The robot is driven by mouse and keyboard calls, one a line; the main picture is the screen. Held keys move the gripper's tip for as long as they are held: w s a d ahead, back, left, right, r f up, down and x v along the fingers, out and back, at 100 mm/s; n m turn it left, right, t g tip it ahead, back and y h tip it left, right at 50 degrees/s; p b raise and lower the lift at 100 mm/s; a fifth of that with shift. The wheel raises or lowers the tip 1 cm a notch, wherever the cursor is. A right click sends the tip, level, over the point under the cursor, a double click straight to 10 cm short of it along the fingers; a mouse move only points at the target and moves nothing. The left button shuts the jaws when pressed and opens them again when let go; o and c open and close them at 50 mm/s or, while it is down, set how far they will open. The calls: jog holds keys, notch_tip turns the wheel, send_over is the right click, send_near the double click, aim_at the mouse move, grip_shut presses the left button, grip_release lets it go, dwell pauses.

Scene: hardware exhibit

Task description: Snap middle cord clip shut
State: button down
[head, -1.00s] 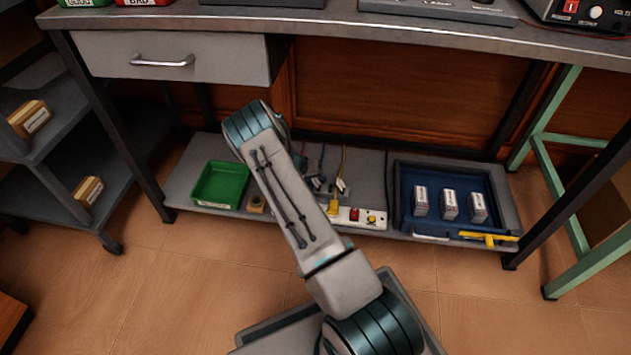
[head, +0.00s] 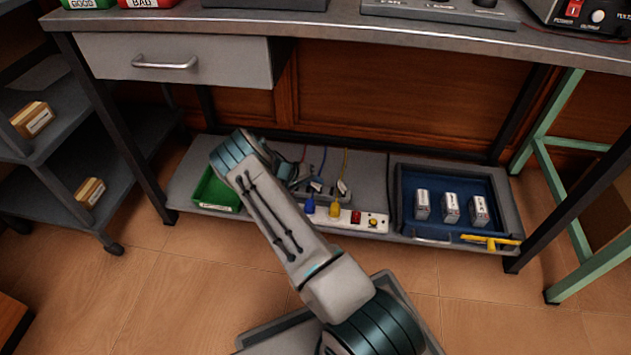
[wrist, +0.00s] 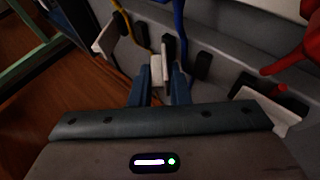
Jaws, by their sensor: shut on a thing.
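My gripper (wrist: 159,84) is shut on the white flap of the middle cord clip (wrist: 157,70), the one at the blue cord (wrist: 178,18). I cannot tell whether this clip is latched. A yellow cord (wrist: 134,32) runs on the left in the wrist view, beside a clip with its white flap (wrist: 105,40) sticking out. A red cord (wrist: 282,66) is on the right, by another white flap (wrist: 270,102) sticking out. In the head view my arm hides part of the gripper; the blue cord (head: 323,160) and the yellow cord's clip (head: 343,187) show to its right.
A white power strip (head: 380,228) with blue (head: 309,205) and yellow (head: 335,209) plugs lies at the low shelf's front. A green bin (head: 207,190) is left of my arm. A blue tray (head: 480,232) with white boxes is right. The tabletop overhangs the shelf.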

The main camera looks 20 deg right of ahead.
jog(key=shift+f+g+h, duration=0.15)
jog(key=shift+g+h, duration=0.35)
jog(key=shift+h, duration=0.3)
jog(key=c, duration=1.5)
grip_release()
jog(key=shift+d, duration=0.1)
jog(key=shift+o, duration=0.2)
jog(key=shift+w+a, duration=0.1)
jog(key=shift+a, duration=0.2)
jog(key=p+v, duration=0.4)
jog(key=v, duration=0.9)
jog(key=shift+r+p, duration=0.3)
jog(key=shift+p, duration=0.05)
jog(key=shift+a, duration=0.15)
